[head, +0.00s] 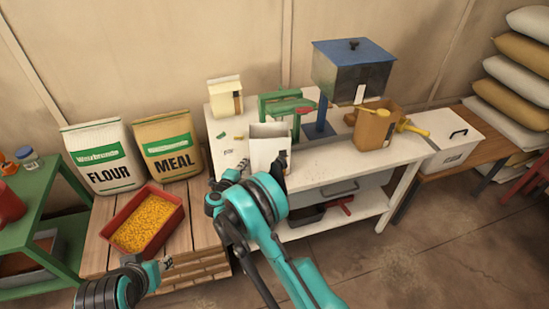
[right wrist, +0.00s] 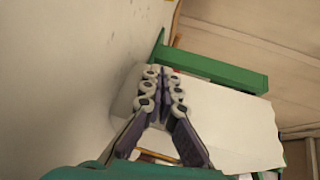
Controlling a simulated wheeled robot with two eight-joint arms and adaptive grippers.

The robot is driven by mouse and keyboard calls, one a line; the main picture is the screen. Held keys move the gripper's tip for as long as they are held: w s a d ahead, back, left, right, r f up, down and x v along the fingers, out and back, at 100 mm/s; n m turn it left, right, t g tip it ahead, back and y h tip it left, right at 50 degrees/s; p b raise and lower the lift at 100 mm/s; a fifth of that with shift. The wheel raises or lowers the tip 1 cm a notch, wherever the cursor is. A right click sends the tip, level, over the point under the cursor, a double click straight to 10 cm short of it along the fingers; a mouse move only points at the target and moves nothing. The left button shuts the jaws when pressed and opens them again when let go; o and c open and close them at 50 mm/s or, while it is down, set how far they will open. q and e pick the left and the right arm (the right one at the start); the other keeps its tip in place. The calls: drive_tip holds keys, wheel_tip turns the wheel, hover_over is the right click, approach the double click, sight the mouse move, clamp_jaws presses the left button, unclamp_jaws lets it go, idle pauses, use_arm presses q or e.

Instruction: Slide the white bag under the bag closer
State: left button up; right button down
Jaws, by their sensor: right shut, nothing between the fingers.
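The white bag (head: 268,147) stands upright with its top open on the white table, in front of the green bag closer (head: 283,104). In the right wrist view the white bag (right wrist: 235,125) is close beside and behind my fingers, with the green bar of the bag closer (right wrist: 215,70) beyond. My right gripper (head: 242,167) is shut and empty at the bag's lower left; its closed fingertips (right wrist: 163,72) show in the wrist view. I cannot tell whether they touch the bag. My left gripper (head: 168,264) is low at the left; its jaws are too small to read.
On the white table (head: 227,150) stand a cream bag (head: 224,93), a blue mill (head: 354,65) and a brown box (head: 375,128). Flour (head: 103,155) and meal (head: 167,145) sacks and a red tray of grain (head: 118,239) are at the left.

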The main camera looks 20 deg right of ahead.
sight(253, 168)
drive_tip(key=shift+d, duration=4.65)
drive_tip(key=shift+a, duration=2.05)
drive_tip(key=shift+v, duration=5)
